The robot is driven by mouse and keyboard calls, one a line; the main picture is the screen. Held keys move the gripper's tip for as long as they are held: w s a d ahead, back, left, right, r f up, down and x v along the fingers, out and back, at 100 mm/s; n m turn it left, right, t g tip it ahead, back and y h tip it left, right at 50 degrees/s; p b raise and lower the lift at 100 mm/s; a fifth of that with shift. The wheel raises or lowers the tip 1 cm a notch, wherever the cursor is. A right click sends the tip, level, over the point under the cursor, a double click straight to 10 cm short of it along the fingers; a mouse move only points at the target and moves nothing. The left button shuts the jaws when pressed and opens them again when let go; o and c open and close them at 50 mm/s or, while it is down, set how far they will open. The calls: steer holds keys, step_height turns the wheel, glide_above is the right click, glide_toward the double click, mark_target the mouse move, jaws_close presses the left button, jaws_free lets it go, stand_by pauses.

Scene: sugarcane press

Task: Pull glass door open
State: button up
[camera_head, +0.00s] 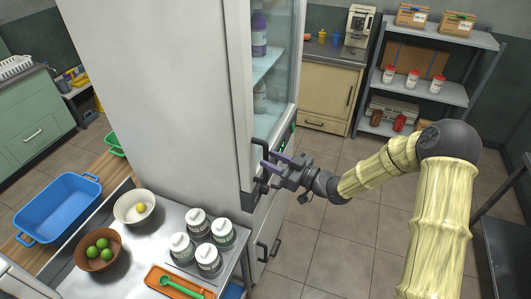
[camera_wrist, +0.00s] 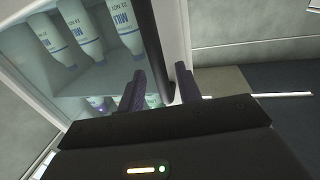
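The glass door (camera_head: 270,85) belongs to a tall white fridge in the middle of the head view and looks shut, with bottles behind the glass. Its dark handle (camera_head: 261,160) is at the door's lower left part. My gripper (camera_head: 270,165) is at the handle with its fingers apart. In the wrist view, the dark handle bar (camera_wrist: 152,50) runs down between the two purple-grey fingertips of my gripper (camera_wrist: 160,84). A gap shows between the left finger and the bar; contact at the right finger is unclear. White bottles (camera_wrist: 85,30) show through the glass door (camera_wrist: 100,75).
A metal table (camera_head: 150,270) with lidded jars (camera_head: 197,222) and bowls (camera_head: 134,208) stands left of the handle. A shelf rack (camera_head: 430,85) stands at the back right. The tiled floor (camera_head: 340,245) near the arm is clear.

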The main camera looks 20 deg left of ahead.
steer(key=shift+p+x, duration=0.3)
steer(key=shift+x, duration=1.1)
jaws_close()
steer(key=shift+d, duration=0.1)
